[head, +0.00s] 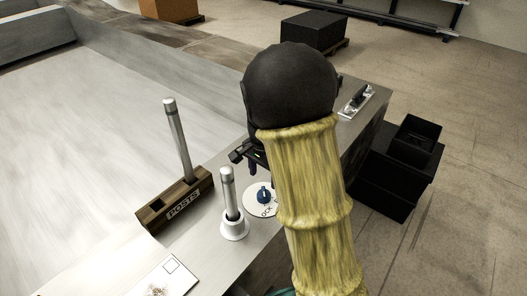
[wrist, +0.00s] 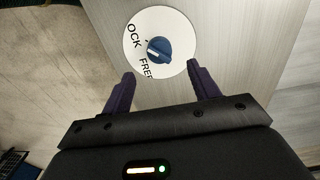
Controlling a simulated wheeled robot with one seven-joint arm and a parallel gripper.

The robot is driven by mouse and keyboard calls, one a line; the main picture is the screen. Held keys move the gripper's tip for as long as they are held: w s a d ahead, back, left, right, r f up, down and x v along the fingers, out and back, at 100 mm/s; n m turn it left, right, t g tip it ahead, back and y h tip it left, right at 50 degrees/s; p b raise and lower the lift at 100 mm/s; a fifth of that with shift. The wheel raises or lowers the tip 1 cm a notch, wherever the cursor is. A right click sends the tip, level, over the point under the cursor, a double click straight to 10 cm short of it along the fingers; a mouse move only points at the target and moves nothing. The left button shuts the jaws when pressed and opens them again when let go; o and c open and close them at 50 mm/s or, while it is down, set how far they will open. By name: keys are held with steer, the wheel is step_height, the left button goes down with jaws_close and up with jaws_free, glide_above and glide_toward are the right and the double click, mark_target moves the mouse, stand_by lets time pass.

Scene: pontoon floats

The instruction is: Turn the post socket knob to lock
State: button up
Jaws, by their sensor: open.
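The blue knob (head: 264,194) sits on a round white dial plate (head: 256,207) on the grey bench, right of a post (head: 228,190) standing upright in a white socket (head: 234,231). In the wrist view the knob (wrist: 159,50) has a pale mark on its lower left side. The dial plate (wrist: 134,61) reads "OCK" at left and "FREE" below; I cannot tell exactly which word the mark indicates. My gripper (wrist: 162,78) is open and empty, its dark fingers apart and short of the knob in the picture. In the head view my arm partly hides it.
A wooden block (head: 157,216) marked "POSTS" holds another metal post (head: 178,140) to the left. A white card (head: 165,278) lies at the front. Black crates (head: 390,185) stand on the floor beyond the bench's right edge.

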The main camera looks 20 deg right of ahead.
mark_target(264, 191)
step_height(264, 191, up, 10)
steer(key=b, duration=0.1)
steer(key=shift+f, duration=0.2)
stand_by(0.3)
steer(key=s+f+n+t, duration=0.2)
steer(key=s+f+n, duration=0.8)
steer(key=s, duration=0.4)
steer(key=shift+s+n+t, duration=0.2)
steer(key=shift+n+t, duration=0.1)
steer(key=shift+n, duration=0.2)
steer(key=shift+d+r, duration=0.1)
